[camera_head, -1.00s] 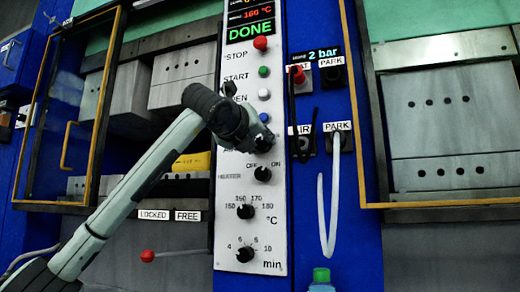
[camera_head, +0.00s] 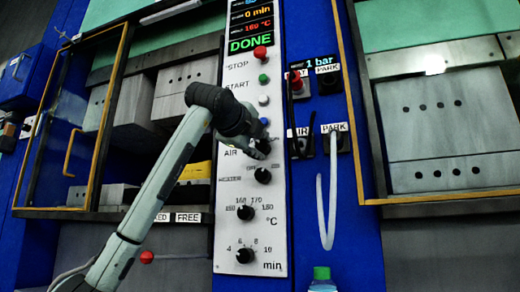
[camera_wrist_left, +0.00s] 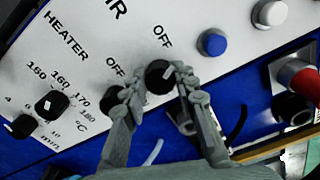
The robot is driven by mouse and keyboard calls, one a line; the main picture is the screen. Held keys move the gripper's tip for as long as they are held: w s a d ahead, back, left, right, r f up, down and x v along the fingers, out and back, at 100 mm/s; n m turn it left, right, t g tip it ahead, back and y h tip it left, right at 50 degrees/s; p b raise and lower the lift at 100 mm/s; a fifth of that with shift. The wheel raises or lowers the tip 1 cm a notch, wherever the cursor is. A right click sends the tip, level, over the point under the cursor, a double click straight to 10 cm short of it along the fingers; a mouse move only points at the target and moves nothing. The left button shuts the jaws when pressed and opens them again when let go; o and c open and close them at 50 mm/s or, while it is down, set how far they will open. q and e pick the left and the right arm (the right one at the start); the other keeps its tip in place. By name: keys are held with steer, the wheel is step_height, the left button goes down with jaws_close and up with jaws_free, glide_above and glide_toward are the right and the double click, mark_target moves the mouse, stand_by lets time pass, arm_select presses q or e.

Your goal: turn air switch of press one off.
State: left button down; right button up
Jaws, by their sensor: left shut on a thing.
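The press's white control panel (camera_head: 230,255) carries the air switch, a black round knob (camera_wrist_left: 158,77) beside an OFF label in the left wrist view. My left gripper (camera_wrist_left: 161,84) has one finger on each side of this knob and is shut on it. In the head view my left gripper (camera_head: 258,147) covers the knob, to the right of the AIR label (camera_head: 229,152). My right gripper is not in view.
The heater knob (camera_head: 263,175) sits just below, close to a finger. A blue button (camera_wrist_left: 213,42) is near on the other side. A green-capped bottle (camera_head: 321,275) stands below.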

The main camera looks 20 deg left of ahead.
arm_select(q)
steer(key=shift+n, duration=0.5)
steer(key=c, duration=1.2)
jaws_free()
steer(key=s, duration=1.2)
steer(key=shift+a, duration=0.25)
